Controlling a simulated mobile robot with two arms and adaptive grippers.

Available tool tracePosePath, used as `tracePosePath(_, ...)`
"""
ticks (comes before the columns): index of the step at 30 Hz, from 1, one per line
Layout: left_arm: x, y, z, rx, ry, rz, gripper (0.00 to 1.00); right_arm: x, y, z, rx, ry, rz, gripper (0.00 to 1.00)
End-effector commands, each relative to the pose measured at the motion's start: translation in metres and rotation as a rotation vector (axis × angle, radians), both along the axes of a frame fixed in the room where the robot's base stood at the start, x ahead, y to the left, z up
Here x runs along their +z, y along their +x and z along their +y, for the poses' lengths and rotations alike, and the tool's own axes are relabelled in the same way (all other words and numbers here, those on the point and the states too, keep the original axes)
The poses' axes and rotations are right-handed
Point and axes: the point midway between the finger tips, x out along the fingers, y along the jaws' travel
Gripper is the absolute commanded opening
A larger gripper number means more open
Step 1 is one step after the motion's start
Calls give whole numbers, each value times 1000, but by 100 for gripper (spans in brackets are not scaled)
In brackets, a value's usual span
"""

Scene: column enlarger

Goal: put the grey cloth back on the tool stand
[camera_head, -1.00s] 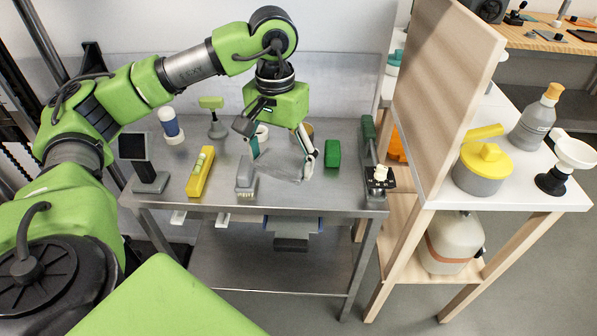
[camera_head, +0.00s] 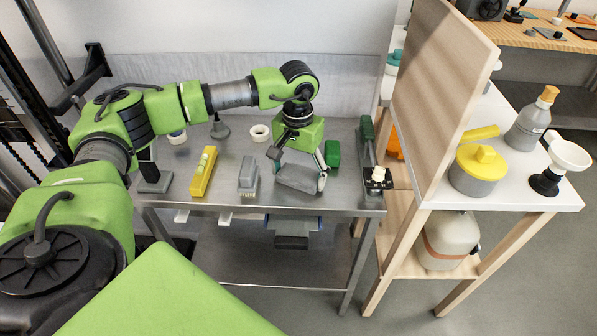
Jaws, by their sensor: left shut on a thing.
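The gripper points down over the front right part of the steel table (camera_head: 225,200), which seems to be the tool stand. I cannot tell whether the cloth touches the tabletop. The fingers cover part of the cloth. My right gripper is not in view.
A grey brush (camera_head: 248,176) and a yellow level (camera_head: 204,171) lie left of the cloth. A dark green-handled tool (camera_head: 368,145) stands at the right edge. A white roll (camera_head: 260,133) is behind.

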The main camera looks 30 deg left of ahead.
Motion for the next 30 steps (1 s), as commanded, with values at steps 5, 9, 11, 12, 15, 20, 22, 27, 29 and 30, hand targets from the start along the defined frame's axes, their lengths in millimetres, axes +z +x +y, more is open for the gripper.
tracePosePath(5,-4,0,0,0,-1,0,59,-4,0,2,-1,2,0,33)
tracePosePath(9,-2,0,0,0,-1,0,92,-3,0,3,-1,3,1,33)
tracePosePath(11,-2,0,0,0,-1,0,92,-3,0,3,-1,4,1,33)
tracePosePath(12,-2,0,0,0,-1,0,92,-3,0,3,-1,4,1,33)
tracePosePath(15,-2,0,0,0,-1,0,92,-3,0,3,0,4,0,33)
tracePosePath(20,2,0,0,0,-1,0,92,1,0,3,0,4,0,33)
tracePosePath(22,7,1,-1,0,-2,-2,92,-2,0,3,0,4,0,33)
tracePosePath(27,38,1,-1,0,-2,-6,92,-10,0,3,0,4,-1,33)
tracePosePath(29,51,1,-1,0,-2,-5,92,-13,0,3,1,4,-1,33)
tracePosePath(30,60,1,-1,0,-2,-6,92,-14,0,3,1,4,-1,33)
